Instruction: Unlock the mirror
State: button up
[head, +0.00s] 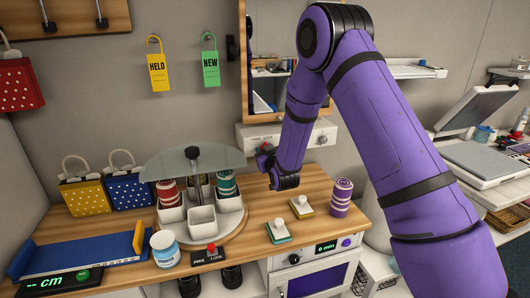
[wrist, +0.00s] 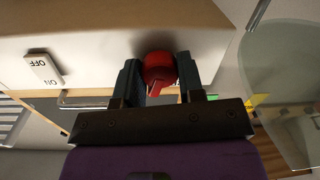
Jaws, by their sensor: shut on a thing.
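The mirror (head: 268,98) hangs on the wall in a wooden frame, partly hidden by my purple arm. My gripper (head: 264,158) is at the left part of this box's front. In the wrist view my gripper (wrist: 160,80) has its dark jaws on both sides of a red knob (wrist: 158,66) on the white box, closed on it. An OFF/ON rocker switch (wrist: 44,68) shows beside the knob in that view.
Below my gripper, a wooden counter holds a carousel (head: 201,218) with small white cups and a round clear shelf (head: 165,166). A purple-striped stack (head: 342,197) and two small pads with white knobs stand to the right. HELD (head: 158,72) and NEW (head: 210,68) tags hang left.

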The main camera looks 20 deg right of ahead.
jog(key=n, duration=1)
jog(key=shift+a+n, duration=0.1)
jog(key=shift+n, duration=0.2)
jog(key=shift+f+h, duration=0.1)
jog(key=shift+h, duration=0.2)
jog(key=o, duration=0.9)
jog(key=shift+s, duration=0.15)
jog(key=s, duration=1)
jog(key=shift+s+r, duration=0.3)
